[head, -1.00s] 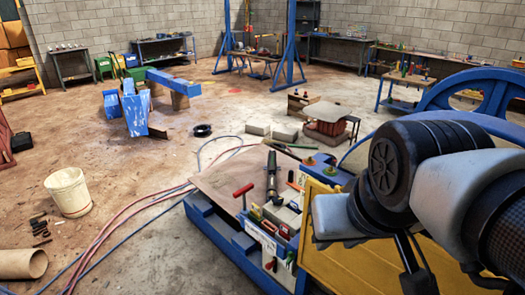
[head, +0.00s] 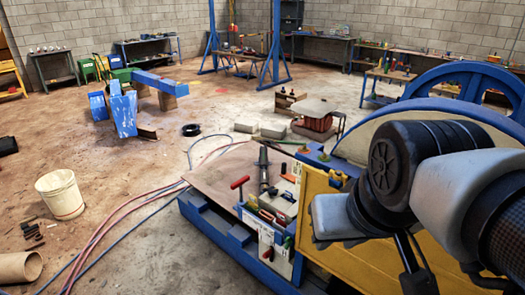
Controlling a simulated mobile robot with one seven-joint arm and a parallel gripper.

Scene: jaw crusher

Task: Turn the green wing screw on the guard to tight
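The yellow guard panel (head: 385,262) stands at the lower right, partly hidden behind my arm. A small fitting (head: 338,178) shows on the panel's upper left face. My arm's dark end (head: 412,262) hangs in front of the panel, apart from the knobs.
A blue-framed stand (head: 222,232) with a brown sheet (head: 212,168), a red T-handle (head: 240,182) and a tool tray is left of the guard. A blue wheel (head: 470,80) rises behind. Red and blue hoses (head: 130,212) cross the floor by a white bucket (head: 60,194).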

